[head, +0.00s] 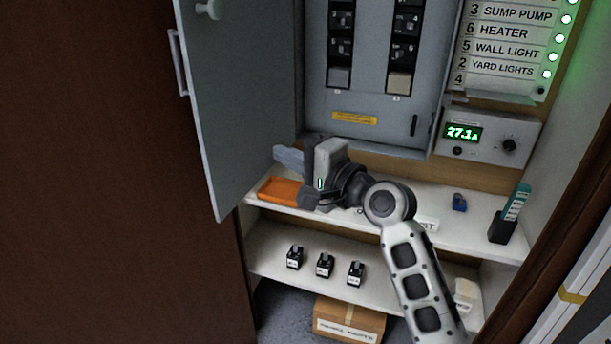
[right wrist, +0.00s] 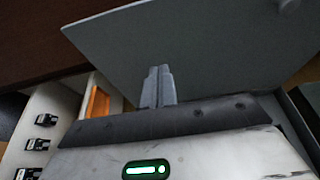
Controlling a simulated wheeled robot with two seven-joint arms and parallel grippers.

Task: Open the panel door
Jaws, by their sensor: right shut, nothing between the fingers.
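The grey panel door (head: 232,110) stands swung open to the left of the breaker panel (head: 375,60). A pale handle (head: 178,62) is on its outer left edge, and a round knob (head: 209,9) is near its top. My right gripper (head: 288,157) is in front of the cabinet, just right of the door's lower part, pointing left toward its inner face. Its fingers (right wrist: 158,86) are shut and empty in the right wrist view, with the door (right wrist: 200,45) behind them. I cannot tell whether they touch the door. My left gripper is not in view.
An orange tray (head: 279,190) lies on the upper shelf below my right gripper. Several small black breakers (head: 325,265) stand on the lower shelf, above a cardboard box (head: 348,318).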

